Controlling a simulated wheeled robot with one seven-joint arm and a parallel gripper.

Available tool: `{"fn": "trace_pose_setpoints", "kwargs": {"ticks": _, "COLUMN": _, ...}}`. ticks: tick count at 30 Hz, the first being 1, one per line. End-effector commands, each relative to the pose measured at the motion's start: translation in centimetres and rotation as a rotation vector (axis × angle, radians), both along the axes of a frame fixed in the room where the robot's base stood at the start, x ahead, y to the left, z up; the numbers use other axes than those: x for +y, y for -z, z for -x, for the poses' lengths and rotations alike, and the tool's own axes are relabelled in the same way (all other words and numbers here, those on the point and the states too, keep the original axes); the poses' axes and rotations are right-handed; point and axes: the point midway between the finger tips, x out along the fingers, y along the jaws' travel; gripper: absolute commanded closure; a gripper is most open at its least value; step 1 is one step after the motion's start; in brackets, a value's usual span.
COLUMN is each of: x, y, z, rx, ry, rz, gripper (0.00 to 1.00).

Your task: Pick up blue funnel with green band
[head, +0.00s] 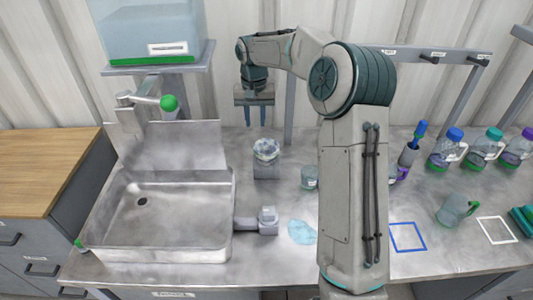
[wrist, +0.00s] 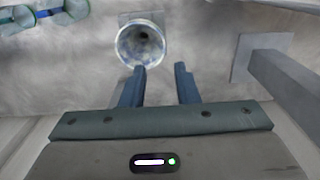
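No blue funnel with a green band can be made out for certain. A round, hollow, white-and-blue patterned vessel (head: 266,148) stands on a small grey block (head: 267,170) right of the sink; no green band shows on it. In the wrist view this vessel (wrist: 141,45) is seen into its open mouth, just beyond the fingertips. My gripper (head: 255,123) points down behind and above it, apart from it. In the wrist view my gripper (wrist: 159,66) is open, with nothing between its fingers.
A steel sink (head: 165,254) lies left. A glass jar (head: 309,178) stands to the vessel's right, with a pale blue patch (head: 302,232) on the counter in front. A post (wrist: 285,80) rises at the wrist view's right. Several capped bottles (head: 446,149) stand far right.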

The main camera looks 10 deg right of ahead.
Motion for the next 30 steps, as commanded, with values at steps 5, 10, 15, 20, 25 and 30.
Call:
{"fn": "trace_pose_setpoints", "kwargs": {"ticks": 5, "x": 0.0, "y": 3.4, "z": 0.1, "rx": 0.005, "ry": -0.001, "rz": 0.000, "gripper": 0.72}}
{"fn": "trace_pose_setpoints", "kwargs": {"ticks": 10, "x": 0.0, "y": 4.9, "z": 0.0, "rx": 0.000, "ry": -0.001, "rz": 0.000, "gripper": 0.72}}
{"fn": "trace_pose_setpoints", "kwargs": {"ticks": 15, "x": 0.1, "y": 6.2, "z": -0.2, "rx": 0.003, "ry": -0.002, "rz": -0.001, "gripper": 0.72}}
{"fn": "trace_pose_setpoints", "kwargs": {"ticks": 20, "x": 0.2, "y": 8.5, "z": -0.4, "rx": 0.004, "ry": -0.002, "rz": -0.001, "gripper": 0.72}}
{"fn": "trace_pose_setpoints", "kwargs": {"ticks": 25, "x": 0.2, "y": 10.1, "z": -0.5, "rx": -0.001, "ry": -0.001, "rz": 0.001, "gripper": 0.72}}
{"fn": "trace_pose_setpoints", "kwargs": {"ticks": 30, "x": 0.2, "y": 10.2, "z": -0.5, "rx": -0.003, "ry": -0.001, "rz": 0.002, "gripper": 0.72}}
